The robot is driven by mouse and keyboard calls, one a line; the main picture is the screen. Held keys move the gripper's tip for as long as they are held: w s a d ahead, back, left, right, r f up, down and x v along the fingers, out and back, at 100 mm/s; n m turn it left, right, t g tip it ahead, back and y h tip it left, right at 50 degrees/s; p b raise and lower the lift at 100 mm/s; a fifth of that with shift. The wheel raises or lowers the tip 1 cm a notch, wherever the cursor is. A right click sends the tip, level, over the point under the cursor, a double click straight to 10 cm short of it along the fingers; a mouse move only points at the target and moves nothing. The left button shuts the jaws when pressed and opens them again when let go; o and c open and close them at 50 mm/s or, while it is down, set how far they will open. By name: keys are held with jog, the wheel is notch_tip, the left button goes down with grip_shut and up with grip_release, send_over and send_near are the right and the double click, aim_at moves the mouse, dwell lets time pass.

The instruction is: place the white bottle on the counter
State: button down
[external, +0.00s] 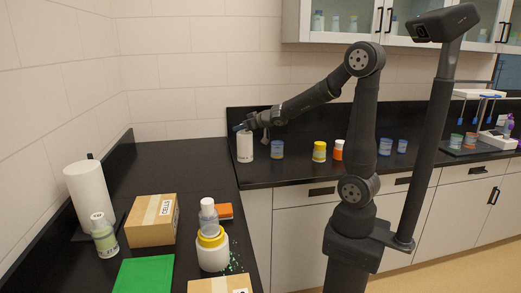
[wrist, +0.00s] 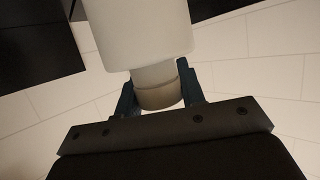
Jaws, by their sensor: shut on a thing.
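The white bottle (external: 245,148) is upright at the left end of the back counter (external: 300,170), left of a blue-labelled jar. My gripper (external: 243,127) is at its top. In the wrist view my gripper (wrist: 160,95) is shut on the neck of the white bottle (wrist: 140,35), one dark finger on each side. I cannot tell whether the bottle's base touches the counter or is slightly above it.
A blue-labelled jar (external: 277,150), a yellow jar (external: 319,152) and an orange bottle (external: 338,150) stand to the right. The left counter holds a paper roll (external: 88,195), a cardboard box (external: 152,221) and a yellow-collared white container (external: 212,255). The left counter's far part is clear.

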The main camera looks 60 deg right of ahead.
jog(key=w+a+r+n+y, duration=0.2)
jog(key=w+a+y, duration=0.15)
jog(key=a, duration=0.55)
jog(key=w+a+r+n+y, duration=0.2)
jog(key=w+a, duration=0.2)
jog(key=a, duration=0.6)
jog(key=s+a+r+n+g+y, duration=0.1)
jog(key=a+r+n+g+y, duration=0.15)
jog(key=a, duration=1.25)
jog(key=s+a+r+n+g+y, duration=0.1)
jog(key=a+n+g+y, duration=0.15)
jog(key=a, duration=1.25)
jog(key=s+a+n+g, duration=0.1)
jog(key=s+a, duration=0.2)
jog(key=a, duration=0.4)
jog(key=s+a+n+g+y, duration=0.15)
jog(key=s+a, duration=0.25)
jog(key=a, duration=0.4)
jog(key=s+a+n+g, duration=0.1)
jog(key=s+a, duration=0.2)
jog(key=a, duration=0.4)
jog(key=s+a+f, duration=0.3)
jog(key=a+f, duration=0.1)
jog(key=a, duration=0.3)
notch_tip(320, 180, down, 10)
jog(key=shift+a+r+n, duration=0.15)
jog(key=shift+r+n, duration=0.05)
jog(key=shift+n, duration=0.15)
jog(key=shift+f, duration=0.1)
